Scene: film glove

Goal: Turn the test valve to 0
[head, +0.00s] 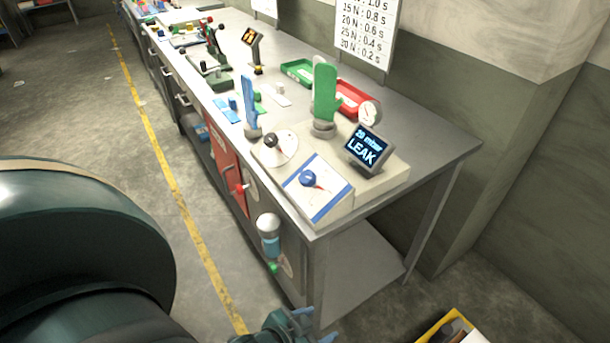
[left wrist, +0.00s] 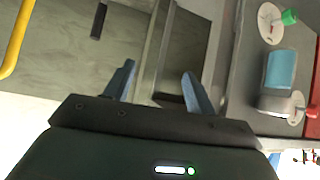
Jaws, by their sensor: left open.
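A blue knob (head: 308,178) sits on a sloped white panel (head: 325,208) with blue edges, at the near end of the bench; its scale is too small to read. I cannot tell for certain that it is the test valve. A small screen (head: 366,150) beside it reads "20 mbar LEAK". My left gripper (head: 315,325) is low at the bottom of the head view, below the bench end and well apart from the knob. In the left wrist view its two blue fingers (left wrist: 158,72) are spread with nothing between them. My right gripper is not in view.
The bench front carries a red handle (head: 240,189), a filter bowl (head: 268,240) and a green knob (head: 273,267); the green knob also shows in the left wrist view (left wrist: 289,17). Green and blue upright glove shapes stand behind the panel. A yellow-edged crate (head: 430,327) is on the floor.

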